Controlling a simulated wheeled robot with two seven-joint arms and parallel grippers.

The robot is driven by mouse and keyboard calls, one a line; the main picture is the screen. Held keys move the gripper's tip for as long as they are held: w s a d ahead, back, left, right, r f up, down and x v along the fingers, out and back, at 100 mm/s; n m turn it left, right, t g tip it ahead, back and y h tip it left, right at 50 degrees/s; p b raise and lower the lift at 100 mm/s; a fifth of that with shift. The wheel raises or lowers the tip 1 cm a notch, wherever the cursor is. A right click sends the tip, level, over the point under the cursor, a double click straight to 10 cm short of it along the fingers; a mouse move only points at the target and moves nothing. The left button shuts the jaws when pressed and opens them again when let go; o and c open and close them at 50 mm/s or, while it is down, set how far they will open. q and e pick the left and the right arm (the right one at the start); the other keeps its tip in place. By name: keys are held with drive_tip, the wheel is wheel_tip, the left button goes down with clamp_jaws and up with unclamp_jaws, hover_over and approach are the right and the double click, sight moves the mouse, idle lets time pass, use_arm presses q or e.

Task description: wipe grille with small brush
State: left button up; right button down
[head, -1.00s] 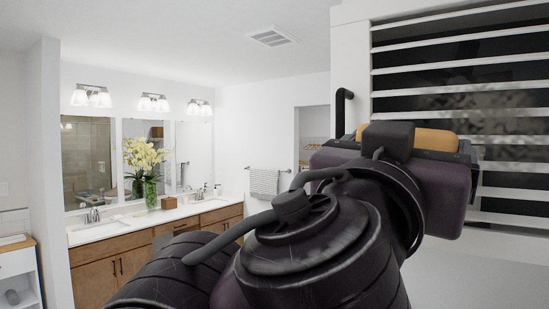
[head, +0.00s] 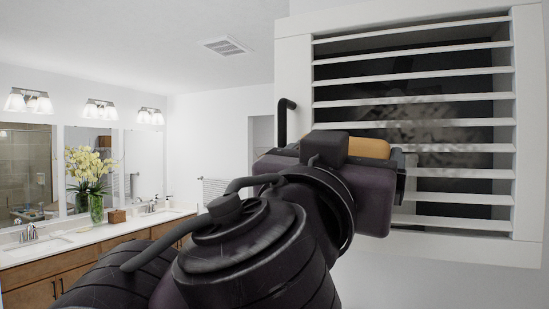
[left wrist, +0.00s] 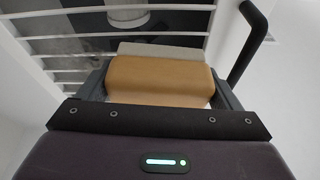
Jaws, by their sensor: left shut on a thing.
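The grille (head: 455,130) is a white frame with several horizontal slats over a dark opening, on the right of the head view. Grey smudges show around its middle slats. My left gripper (left wrist: 158,95) is shut on the small brush (left wrist: 160,76), which has a tan block body and a pale strip along its far edge. In the head view the tan brush (head: 370,147) shows in front of the grille's left part, at the level of the middle slats. I cannot tell whether it touches the slats. The slats (left wrist: 50,37) also show behind the brush in the left wrist view. My right gripper is out of view.
A black bar handle (head: 284,118) stands out just left of the grille, close to my left wrist; it also shows at the right of the wrist view (left wrist: 250,45). A vanity counter (head: 100,238) with a flower vase (head: 95,205) is farther off at left.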

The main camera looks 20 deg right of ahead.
use_arm(q)
drive_tip(key=shift+w+d, duration=0.4)
drive_tip(key=shift+d, duration=0.1)
